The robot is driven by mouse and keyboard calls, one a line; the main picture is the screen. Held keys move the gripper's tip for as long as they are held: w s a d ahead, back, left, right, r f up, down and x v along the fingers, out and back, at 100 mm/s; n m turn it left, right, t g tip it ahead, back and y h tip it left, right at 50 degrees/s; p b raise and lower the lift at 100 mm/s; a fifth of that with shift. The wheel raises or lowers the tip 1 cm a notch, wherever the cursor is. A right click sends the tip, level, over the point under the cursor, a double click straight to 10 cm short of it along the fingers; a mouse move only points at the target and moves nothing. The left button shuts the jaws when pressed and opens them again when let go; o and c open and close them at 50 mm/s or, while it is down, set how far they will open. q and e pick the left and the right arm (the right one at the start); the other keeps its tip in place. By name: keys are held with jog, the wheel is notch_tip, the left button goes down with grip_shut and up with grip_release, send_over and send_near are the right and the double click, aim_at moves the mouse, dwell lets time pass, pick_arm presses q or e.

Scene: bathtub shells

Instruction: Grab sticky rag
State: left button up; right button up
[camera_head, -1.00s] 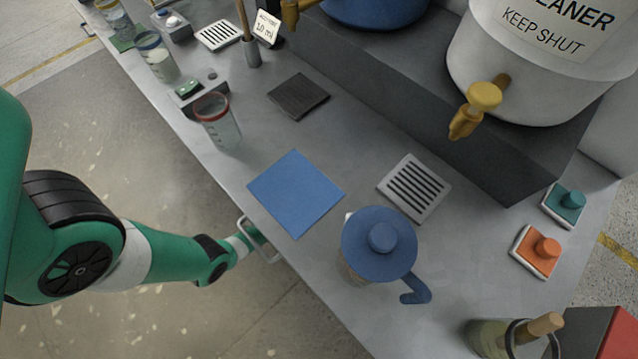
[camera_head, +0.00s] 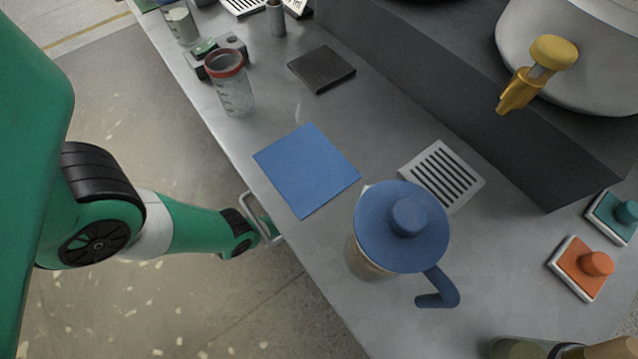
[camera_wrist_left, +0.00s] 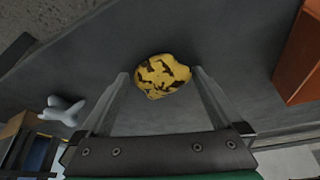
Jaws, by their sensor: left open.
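A yellow rag with dark brown stains (camera_wrist_left: 162,88) lies crumpled on a dark grey surface in the left wrist view. My left gripper (camera_wrist_left: 162,74) is open, with its two fingers apart on either side of the rag in the picture. I cannot tell whether they touch it. The rag is not visible in the head view. My right gripper is in neither view.
On top are a blue square (camera_head: 306,170), a blue-lidded jug (camera_head: 380,235) and a red-rimmed cup (camera_head: 234,95). The wrist view shows a pale lobed object (camera_wrist_left: 62,111) and an orange-brown block (camera_wrist_left: 300,55).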

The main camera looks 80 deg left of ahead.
pick_arm(q)
jog(key=c, duration=1.1)
jog(key=shift+o, duration=0.2)
jog(key=shift+r, duration=0.1)
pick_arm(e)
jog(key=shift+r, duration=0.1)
pick_arm(q)
jog(key=shift+r, duration=0.1)
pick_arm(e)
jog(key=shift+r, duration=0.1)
pick_arm(q)
jog(key=shift+r+p, duration=0.25)
jog(key=shift+p, duration=0.2)
jog(key=p+v, duration=0.3)
jog(key=shift+w+r, duration=0.1)
jog(key=shift+w, duration=0.05)
jog(key=s, duration=1)
jog(key=s+d, duration=0.1)
jog(key=s, duration=0.5)
jog(key=shift+c, duration=0.8)
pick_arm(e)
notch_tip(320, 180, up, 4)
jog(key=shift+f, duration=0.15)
pick_arm(q)
jog(key=shift+s+d, duration=0.1)
jog(key=shift+s, duration=0.45)
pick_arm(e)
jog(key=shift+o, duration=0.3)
